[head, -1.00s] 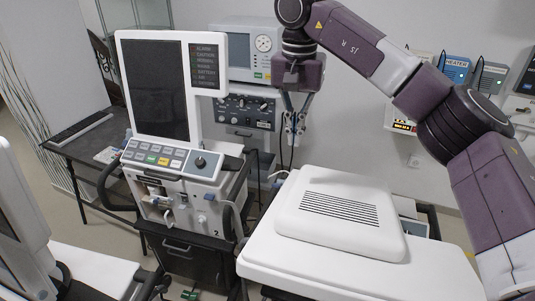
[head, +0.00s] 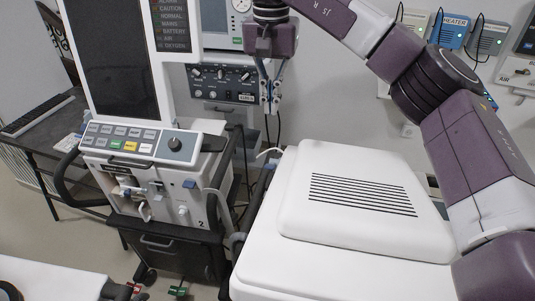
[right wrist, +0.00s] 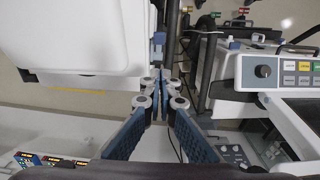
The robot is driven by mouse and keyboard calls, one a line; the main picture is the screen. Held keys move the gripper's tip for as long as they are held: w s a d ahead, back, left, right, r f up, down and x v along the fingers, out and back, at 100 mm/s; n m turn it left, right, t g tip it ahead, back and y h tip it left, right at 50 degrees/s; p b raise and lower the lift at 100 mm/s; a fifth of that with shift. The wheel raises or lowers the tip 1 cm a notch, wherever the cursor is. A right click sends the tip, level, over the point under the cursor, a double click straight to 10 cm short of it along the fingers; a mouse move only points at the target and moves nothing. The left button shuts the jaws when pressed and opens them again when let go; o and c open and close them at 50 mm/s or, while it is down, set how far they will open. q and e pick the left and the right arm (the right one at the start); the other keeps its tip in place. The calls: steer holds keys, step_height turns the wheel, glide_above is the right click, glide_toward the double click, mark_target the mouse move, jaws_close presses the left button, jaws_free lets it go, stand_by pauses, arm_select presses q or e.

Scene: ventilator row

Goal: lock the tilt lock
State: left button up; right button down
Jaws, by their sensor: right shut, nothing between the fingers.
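I cannot pick out a part that is clearly the tilt lock. The ventilator (head: 150,190) stands at the left with its dark screen (head: 107,55), a button panel with a dark knob (head: 175,144), and a small blue part (head: 190,184) on its front. My right gripper (head: 270,104) points down, shut and empty, to the right of the ventilator and beyond the white slotted housing. In the right wrist view the gripper (right wrist: 164,85) has its fingers together; a small blue part (right wrist: 158,38) lies past the tips. I cannot tell whether they touch. My left gripper is not in view.
A white housing with black slots (head: 355,160) fills the front right. Another grey device (head: 218,75) stands behind my gripper. A dark table (head: 38,125) is at the left. Green (head: 178,291) and red pedals are near the floor. Wall units (head: 450,33) are at upper right.

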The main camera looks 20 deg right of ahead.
steer(key=p, duration=0.4)
glide_above(270, 164)
steer(key=w, duration=0.1)
steer(key=f, duration=0.6)
steer(key=d+f, duration=0.1)
steer(key=f, duration=0.2)
steer(key=shift+w+f, duration=0.1)
steer(key=shift+f, duration=0.1)
steer(key=shift+s+a+f+p, duration=0.2)
steer(key=shift+s+f+p, duration=0.1)
steer(key=shift+f, duration=0.25)
steer(key=shift+s+a+f+p, duration=0.15)
steer(key=shift+s+a+f, duration=0.1)
steer(key=shift+f, duration=0.3)
steer(key=shift+s+a+f, duration=0.2)
steer(key=shift+s+f, duration=0.1)
steer(key=shift+f, duration=0.35)
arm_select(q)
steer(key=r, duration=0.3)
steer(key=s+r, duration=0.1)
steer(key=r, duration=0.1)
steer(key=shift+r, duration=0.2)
arm_select(e)
steer(key=shift+f, duration=0.1)
